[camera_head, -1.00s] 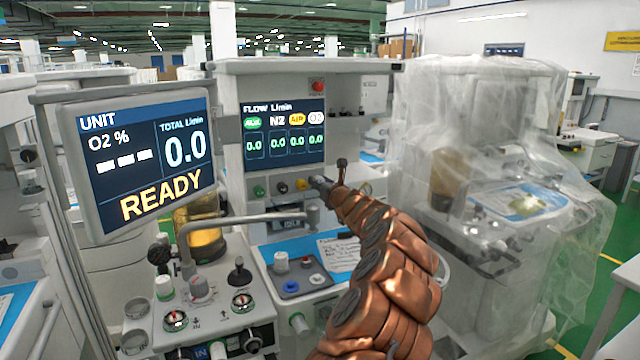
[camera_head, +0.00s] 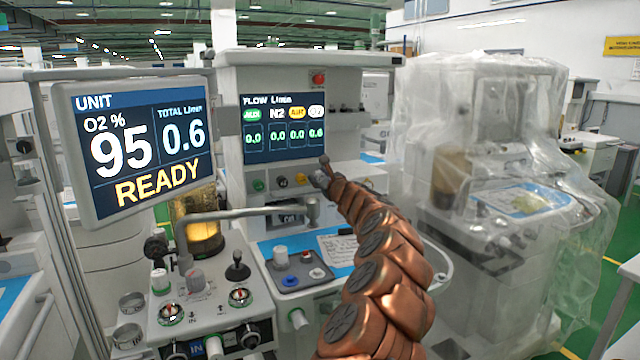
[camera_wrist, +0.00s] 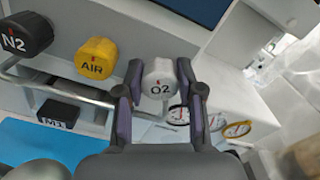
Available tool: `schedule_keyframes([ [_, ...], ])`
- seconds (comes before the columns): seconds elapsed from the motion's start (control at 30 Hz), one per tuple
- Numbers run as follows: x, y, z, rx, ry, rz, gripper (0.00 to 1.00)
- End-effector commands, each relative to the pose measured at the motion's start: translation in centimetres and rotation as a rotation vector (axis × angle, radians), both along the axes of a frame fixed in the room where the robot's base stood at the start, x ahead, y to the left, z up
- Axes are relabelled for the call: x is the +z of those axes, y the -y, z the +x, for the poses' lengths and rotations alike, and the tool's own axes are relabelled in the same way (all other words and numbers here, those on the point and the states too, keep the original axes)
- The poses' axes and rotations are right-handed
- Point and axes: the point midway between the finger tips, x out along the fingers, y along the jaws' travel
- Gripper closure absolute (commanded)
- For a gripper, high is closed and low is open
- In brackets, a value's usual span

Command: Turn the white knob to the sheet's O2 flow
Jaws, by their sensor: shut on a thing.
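The white O2 knob (camera_wrist: 158,80) is in the wrist view, between the two fingers of my gripper (camera_wrist: 160,92), which is shut on it. In the head view my gripper (camera_head: 322,177) reaches the right end of the knob row and hides the white knob. The flow display (camera_head: 284,128) reads 0.6 under O2 and 0.0 in the other columns. The unit screen (camera_head: 140,145) reads O2 95 %, total 0.6 and READY. The paper sheet (camera_head: 338,248) lies on the blue worktop; its writing is too small to read.
The yellow AIR knob (camera_wrist: 95,58) and black N2 knob (camera_wrist: 26,34) sit left of the white knob. A metal rail (camera_head: 250,212) runs below the knobs. A plastic-covered machine (camera_head: 490,160) stands at the right.

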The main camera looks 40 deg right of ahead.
Motion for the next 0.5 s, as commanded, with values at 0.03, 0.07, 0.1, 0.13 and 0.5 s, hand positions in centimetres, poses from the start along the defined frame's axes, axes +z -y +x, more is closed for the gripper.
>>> schedule_keyframes([
  [0.03,-0.16,-0.07,0.04,0.001,-0.008,-0.028,0.98],
  [0.07,-0.18,-0.1,0.06,0.002,-0.014,-0.045,0.98],
  [0.1,-0.16,-0.13,0.08,0.002,-0.021,-0.063,0.98],
  [0.13,-0.16,-0.13,0.09,0.002,-0.025,-0.077,0.98],
  [0.5,0.01,-0.09,0.05,0.001,-0.056,-0.162,0.98],
])
